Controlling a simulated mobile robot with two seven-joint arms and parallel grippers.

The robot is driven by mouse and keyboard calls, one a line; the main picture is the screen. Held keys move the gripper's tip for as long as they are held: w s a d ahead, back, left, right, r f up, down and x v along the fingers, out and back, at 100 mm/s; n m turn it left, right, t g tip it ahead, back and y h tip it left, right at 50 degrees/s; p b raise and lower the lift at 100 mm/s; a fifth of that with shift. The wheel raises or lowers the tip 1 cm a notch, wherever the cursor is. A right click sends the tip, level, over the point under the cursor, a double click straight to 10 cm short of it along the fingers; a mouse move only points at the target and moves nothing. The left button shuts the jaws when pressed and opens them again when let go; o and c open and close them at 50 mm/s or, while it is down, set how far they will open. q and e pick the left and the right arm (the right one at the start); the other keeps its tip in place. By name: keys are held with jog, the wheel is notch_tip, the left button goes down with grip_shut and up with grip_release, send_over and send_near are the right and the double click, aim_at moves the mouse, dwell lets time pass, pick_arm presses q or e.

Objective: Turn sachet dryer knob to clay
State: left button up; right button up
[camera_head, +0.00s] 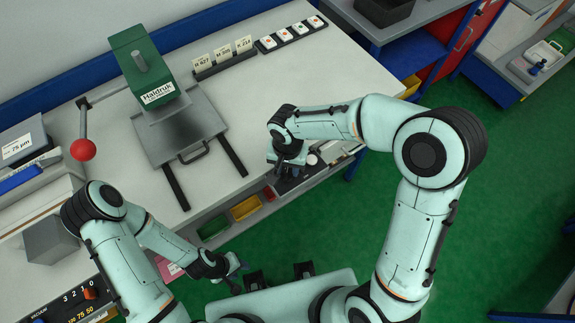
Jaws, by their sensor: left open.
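No label reading clay or sachet dryer is legible. A dark panel (285,186) at the bench's front edge has a pale round part (311,159), possibly a knob; my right gripper partly covers this area. My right gripper (287,166) points down just left of the pale part; whether it touches anything and how its fingers stand cannot be seen. Another panel (75,302) at the lower left is marked VACUUM and has an orange knob (88,293). My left gripper (240,268) is open and empty, low in front of the bench.
A green Haldruk press (145,70) with a grey plate (172,128) stands on the bench. A red ball lever (83,150) rises to its left. Card holders (224,61) and a dark strip of white tiles (290,36) lie behind. Coloured bins (245,207) sit below the edge.

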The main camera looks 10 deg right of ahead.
grip_shut()
jog(key=shift+n, duration=0.3)
jog(key=n, duration=0.2)
jog(key=shift+a+n+b, duration=0.15)
jog(key=shift+n+b, duration=0.15)
jog(key=n, duration=0.3)
jog(key=shift+a+n, duration=0.2)
jog(key=shift+n, duration=0.2)
jog(key=n, duration=0.5)
jog(key=shift+a+r, duration=0.1)
jog(key=shift+a, duration=0.15)
jog(key=n, duration=0.3)
jog(key=n+p, duration=0.1)
jog(key=n, duration=0.1)
jog(key=shift+s+a+n, duration=0.15)
jog(key=shift+s+n, duration=0.05)
jog(key=shift+n, duration=0.2)
